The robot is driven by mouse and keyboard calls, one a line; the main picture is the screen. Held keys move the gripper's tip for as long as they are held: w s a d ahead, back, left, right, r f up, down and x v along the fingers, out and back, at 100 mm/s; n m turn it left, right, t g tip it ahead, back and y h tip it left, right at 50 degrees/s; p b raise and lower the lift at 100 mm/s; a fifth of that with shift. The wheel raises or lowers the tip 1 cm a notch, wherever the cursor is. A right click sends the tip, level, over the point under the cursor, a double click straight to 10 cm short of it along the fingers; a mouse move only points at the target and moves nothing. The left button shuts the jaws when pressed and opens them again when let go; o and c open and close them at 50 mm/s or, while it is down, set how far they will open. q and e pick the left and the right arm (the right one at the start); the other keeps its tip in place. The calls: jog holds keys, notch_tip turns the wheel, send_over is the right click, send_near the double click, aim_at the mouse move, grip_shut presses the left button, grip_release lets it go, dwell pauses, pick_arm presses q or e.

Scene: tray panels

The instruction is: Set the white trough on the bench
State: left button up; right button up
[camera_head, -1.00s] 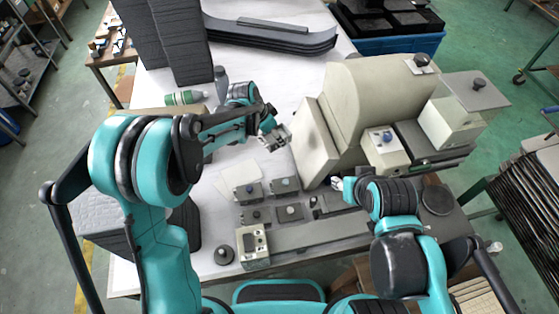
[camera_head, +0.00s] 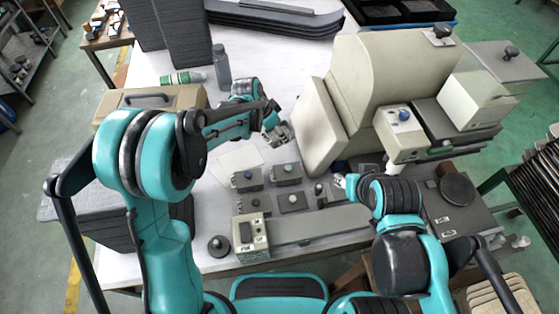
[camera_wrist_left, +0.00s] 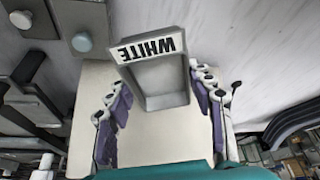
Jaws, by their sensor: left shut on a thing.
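A small light-grey trough marked WHITE (camera_wrist_left: 160,75) shows tilted between the purple-padded fingers of my left gripper (camera_wrist_left: 162,115) in the left wrist view. My left gripper (camera_head: 278,134) is shut on it, above the white bench top (camera_head: 245,135) and left of the beige machine. In the head view the trough is too small to make out clearly. My right gripper (camera_head: 340,187) is low near the machine's front edge, beside small control boxes. Its fingers are largely hidden by the arm, so its opening is unclear.
The large beige machine (camera_head: 385,85) fills the bench's right side. Small knobbed boxes (camera_head: 287,174) stand in front of it. A grey bottle (camera_head: 221,65), a green-and-white bottle (camera_head: 183,78) and a beige case (camera_head: 125,103) are at the left. Bare bench shows behind my left gripper.

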aim_at(282, 154)
pick_arm(q)
notch_tip(282, 154, down, 10)
jog(key=b, duration=0.3)
jog(key=shift+f+b, duration=0.25)
jog(key=shift+b, duration=0.1)
jog(key=shift+r, duration=0.1)
jog(key=o, duration=1.4)
jog(key=shift+f, duration=0.2)
